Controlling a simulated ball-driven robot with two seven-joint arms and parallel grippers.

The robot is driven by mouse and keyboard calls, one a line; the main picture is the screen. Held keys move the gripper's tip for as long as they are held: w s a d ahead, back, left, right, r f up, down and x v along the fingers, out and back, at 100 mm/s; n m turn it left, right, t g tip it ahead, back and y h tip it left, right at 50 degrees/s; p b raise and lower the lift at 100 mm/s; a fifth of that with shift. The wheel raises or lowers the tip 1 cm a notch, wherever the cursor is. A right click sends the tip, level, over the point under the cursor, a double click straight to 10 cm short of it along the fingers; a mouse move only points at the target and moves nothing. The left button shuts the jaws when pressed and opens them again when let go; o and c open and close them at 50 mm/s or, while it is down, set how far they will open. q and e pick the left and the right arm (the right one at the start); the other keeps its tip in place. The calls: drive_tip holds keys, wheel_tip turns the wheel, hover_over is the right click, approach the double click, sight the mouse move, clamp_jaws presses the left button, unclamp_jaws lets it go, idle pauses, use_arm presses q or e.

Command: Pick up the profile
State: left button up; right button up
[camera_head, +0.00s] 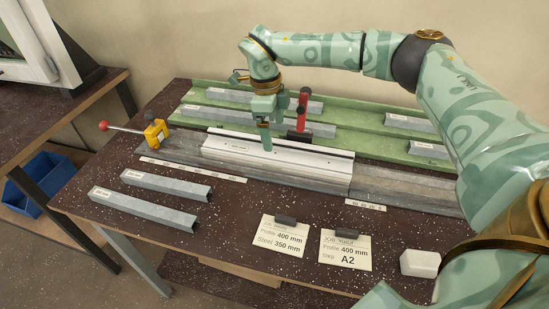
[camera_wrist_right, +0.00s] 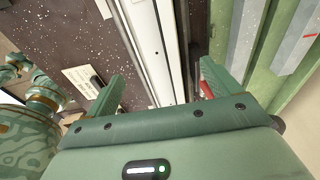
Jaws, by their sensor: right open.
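A long pale aluminium profile (camera_head: 310,172) lies in the grey bench fixture at the middle of the table. My right gripper (camera_head: 267,130) is over the profile's left half with its fingers pointing down. In the right wrist view my right gripper (camera_wrist_right: 160,85) has its two green fingers wide apart, with the profile (camera_wrist_right: 166,45) running between them. The fingers look empty, and I cannot tell whether they touch the profile. My left gripper is not in view.
A red-handled clamp (camera_head: 302,112) stands just behind the profile. A yellow block (camera_head: 156,132) with a red-knobbed lever is at the left. Grey bars lie on the green rack (camera_head: 375,139) and at front left. Two job cards (camera_head: 283,237) and a white block (camera_head: 420,263) lie in front.

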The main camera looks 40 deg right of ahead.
sight(275, 152)
wheel_tip(275, 152, down, 2)
drive_tip(key=shift+f, duration=0.1)
drive_tip(key=f+b, duration=0.1)
drive_tip(key=f, duration=0.2)
drive_tip(key=f+b, duration=0.1)
drive_tip(key=f, duration=0.1)
drive_tip(key=shift+s+d+f+b, duration=0.1)
drive_tip(key=shift+s+f+b, duration=0.05)
drive_tip(key=shift+s+b, duration=0.15)
drive_tip(key=shift+c, duration=0.6)
drive_tip(key=c, duration=1)
drive_tip(key=shift+r, duration=0.2)
drive_tip(key=shift+c, duration=1.4)
drive_tip(key=shift+r, duration=0.1)
